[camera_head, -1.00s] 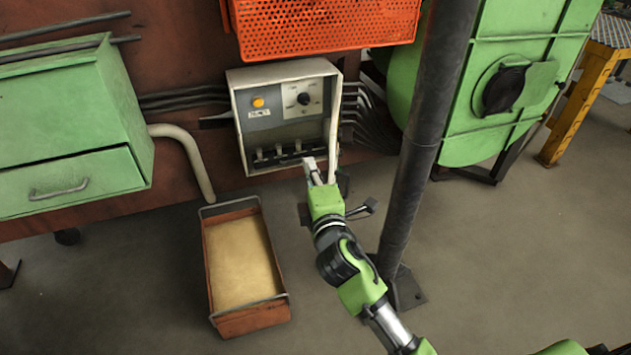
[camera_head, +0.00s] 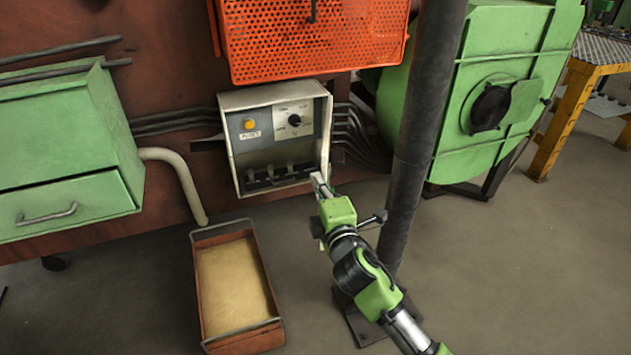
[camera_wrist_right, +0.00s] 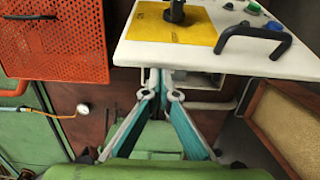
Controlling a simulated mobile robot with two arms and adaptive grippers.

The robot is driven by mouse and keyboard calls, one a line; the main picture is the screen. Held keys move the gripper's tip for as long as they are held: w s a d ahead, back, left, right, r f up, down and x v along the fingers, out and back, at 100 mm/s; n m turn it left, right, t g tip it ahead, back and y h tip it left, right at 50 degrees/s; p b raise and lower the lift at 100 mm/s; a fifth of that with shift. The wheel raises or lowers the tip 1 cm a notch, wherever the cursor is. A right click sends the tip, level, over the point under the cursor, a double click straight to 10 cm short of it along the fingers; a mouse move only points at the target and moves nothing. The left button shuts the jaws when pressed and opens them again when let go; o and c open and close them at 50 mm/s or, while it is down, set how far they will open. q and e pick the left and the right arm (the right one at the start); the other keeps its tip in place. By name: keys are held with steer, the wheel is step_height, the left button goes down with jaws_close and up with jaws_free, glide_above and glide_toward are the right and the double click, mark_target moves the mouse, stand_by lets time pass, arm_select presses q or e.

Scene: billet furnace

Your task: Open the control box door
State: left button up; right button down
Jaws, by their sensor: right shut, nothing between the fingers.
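The control box (camera_head: 228,150) is a pale open-fronted case on the brown wall. Its inside shows a yellow button, a black knob and a row of switches. A pale panel with a black handle, a yellow label and small buttons, which looks like the door's outer face (camera_wrist_right: 222,58), fills the top of the right wrist view. In the head view the door is hard to make out at the box's right edge. My right gripper (camera_head: 318,181) is shut and empty at the box's lower right corner; its fingertips also show in the right wrist view (camera_wrist_right: 173,94). Contact is unclear.
An orange mesh guard (camera_head: 315,50) hangs just above the box. A tray (camera_head: 197,285) of sandy material lies on the floor below. Green cabinets (camera_head: 65,150) flank at left.

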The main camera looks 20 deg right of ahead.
arm_select(q)
steer(key=s+p+x, duration=0.1)
steer(key=p+x, duration=0.2)
steer(key=x, duration=0.6)
steer(key=shift+s+f+g, duration=0.25)
steer(key=shift+f+g, duration=0.05)
arm_select(e)
steer(key=s+d+n+y, duration=0.1)
steer(key=s+d+y, duration=0.1)
steer(key=d, duration=1.2)
steer(key=shift+s, duration=0.75)
arm_select(q)
steer(key=shift+d+r, duration=0.1)
arm_select(e)
steer(key=shift+a, duration=0.1)
